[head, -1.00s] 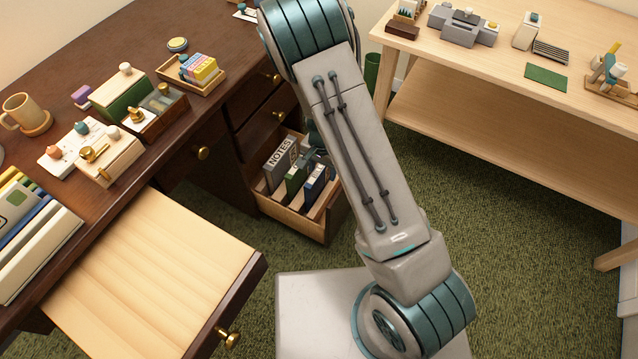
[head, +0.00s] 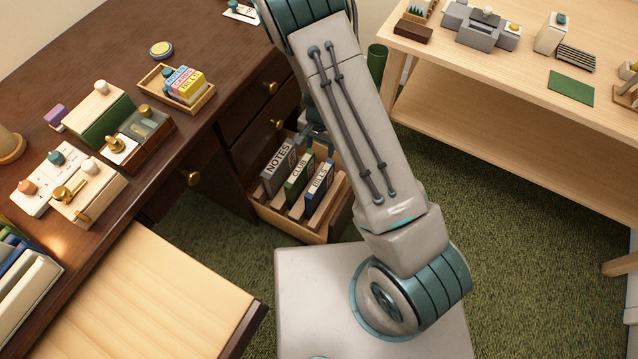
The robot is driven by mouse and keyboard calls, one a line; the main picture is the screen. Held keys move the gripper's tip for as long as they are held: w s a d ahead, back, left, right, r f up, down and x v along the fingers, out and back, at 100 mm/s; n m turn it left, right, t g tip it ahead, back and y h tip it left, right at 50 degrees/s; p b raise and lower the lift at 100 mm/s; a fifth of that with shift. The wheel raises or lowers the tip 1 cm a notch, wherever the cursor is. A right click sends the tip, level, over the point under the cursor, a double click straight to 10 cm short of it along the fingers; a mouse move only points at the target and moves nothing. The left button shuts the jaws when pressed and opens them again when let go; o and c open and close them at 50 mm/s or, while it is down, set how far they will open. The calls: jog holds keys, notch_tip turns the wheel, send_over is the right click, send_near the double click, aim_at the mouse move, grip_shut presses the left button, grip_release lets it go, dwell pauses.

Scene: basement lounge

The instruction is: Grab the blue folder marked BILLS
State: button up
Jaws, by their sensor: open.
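The blue folder marked BILLS (head: 319,184) stands upright in the open lower desk drawer (head: 292,229), at the right end of a row. A green folder marked CLUB (head: 298,181) and a grey one marked NOTES (head: 277,170) stand to its left, with wooden dividers between. My gripper (head: 316,140) is partly hidden behind my arm, above the back of the drawer and the folders. It is open, and I see nothing in it. Its fingertips are hard to make out.
The dark desk (head: 110,60) holds a tray of small labelled blocks (head: 180,88), boxes and books. A light wooden table (head: 480,75) stands at right. Green carpet (head: 540,240) is clear between.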

jog(key=b, duration=1)
send_over(320, 178)
notch_tip(320, 178, down, 11)
jog(key=f+b, duration=0.1)
jog(key=f, duration=0.1)
jog(key=f+b, duration=0.1)
jog(key=f, duration=0.1)
jog(key=f+b, duration=0.1)
jog(key=f, duration=0.2)
jog(key=shift+s, duration=0.25)
jog(key=shift+w+f+b, duration=0.15)
jog(key=shift+f+b, duration=0.8)
jog(key=shift+f, duration=0.55)
jog(key=shift+w+f+b, duration=0.1)
jog(key=shift+f+b, duration=0.85)
jog(key=shift+f, duration=0.55)
jog(key=shift+r, duration=0.1)
jog(key=shift+c, duration=0.3)
grip_shut()
